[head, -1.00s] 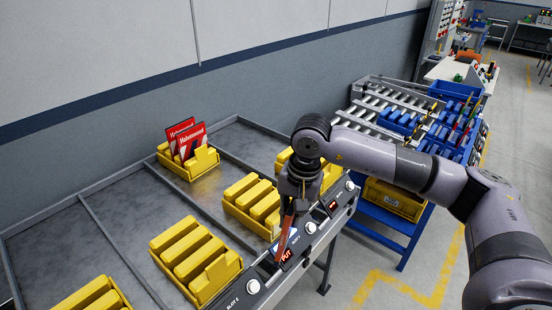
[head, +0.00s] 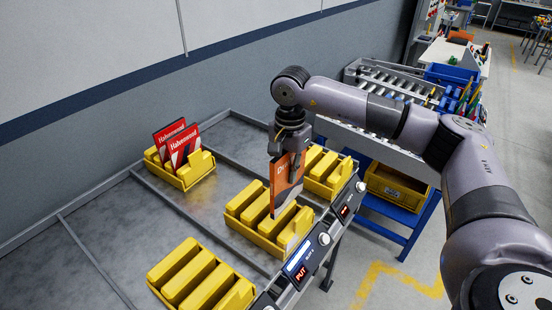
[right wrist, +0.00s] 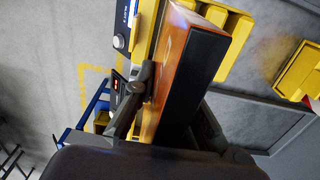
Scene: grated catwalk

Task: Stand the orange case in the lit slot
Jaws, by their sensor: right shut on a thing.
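The orange case (head: 282,190) is held on edge, roughly upright, by my right gripper (head: 290,148), which is shut on its upper part. The case hangs over the middle yellow rack (head: 262,238), in front of some of its dividers; whether its lower edge touches the rack I cannot tell. In the right wrist view the case (right wrist: 168,85) is between the fingers (right wrist: 172,108), its lower end near yellow dividers. A lit white-blue display (head: 299,259) and a red PUT sign (head: 301,273) glow on the front rail by this rack. My left gripper is out of view.
A yellow rack with two red-and-white cases (head: 179,143) stands at the back left. Other yellow racks stand at the front (head: 200,278) and right (head: 328,170). Raised metal strips divide the grey table (head: 130,225). A roller conveyor (head: 385,75) lies beyond.

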